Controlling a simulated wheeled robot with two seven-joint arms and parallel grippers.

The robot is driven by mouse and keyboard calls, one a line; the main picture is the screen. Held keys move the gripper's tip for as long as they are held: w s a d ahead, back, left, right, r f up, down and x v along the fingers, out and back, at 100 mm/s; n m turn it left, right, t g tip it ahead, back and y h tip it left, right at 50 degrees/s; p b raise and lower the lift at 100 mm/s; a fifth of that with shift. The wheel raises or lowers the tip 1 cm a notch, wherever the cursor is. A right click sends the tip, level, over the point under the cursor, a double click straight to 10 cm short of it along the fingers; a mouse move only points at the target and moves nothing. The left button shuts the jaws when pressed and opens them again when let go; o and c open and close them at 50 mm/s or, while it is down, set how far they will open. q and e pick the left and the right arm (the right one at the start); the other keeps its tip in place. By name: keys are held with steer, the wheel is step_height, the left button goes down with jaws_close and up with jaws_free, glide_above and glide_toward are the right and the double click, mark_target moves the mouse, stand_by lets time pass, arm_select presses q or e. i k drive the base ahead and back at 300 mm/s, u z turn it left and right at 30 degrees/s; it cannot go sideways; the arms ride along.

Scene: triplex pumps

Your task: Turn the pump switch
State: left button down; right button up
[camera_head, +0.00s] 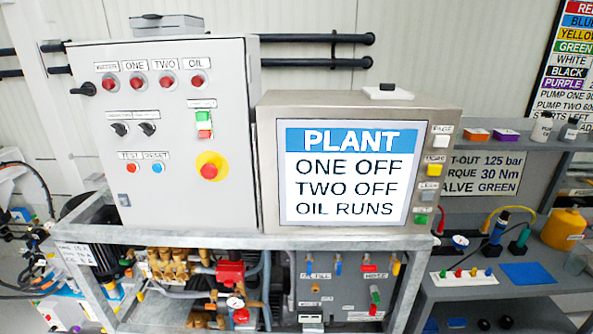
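Two black rotary switches (120,129) and (147,128) sit side by side on the grey control cabinet (225,130), each under a small label too small to read. Which is the pump switch, I cannot tell. Above them is a row of red lamps (139,82), with labels including ONE, TWO and OIL. A black handle (84,89) sticks out at the cabinet's left edge. The screen (345,174) reads PLANT, ONE OFF, TWO OFF, OIL RUNS. Neither of my grippers is in view.
A red emergency button (209,171) on yellow, a green and red push button (203,124), and TEST (130,168) and RESET (157,168) buttons are near the switches. Below, a metal frame (240,241) holds pump parts and valves. Shelves (500,292) stand right.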

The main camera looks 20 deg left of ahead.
mark_target(120, 128)
steer(key=u, duration=1.55)
steer(key=k, duration=0.7)
steer(key=z, duration=0.95)
steer(key=i, duration=0.5)
steer(key=z, duration=0.05)
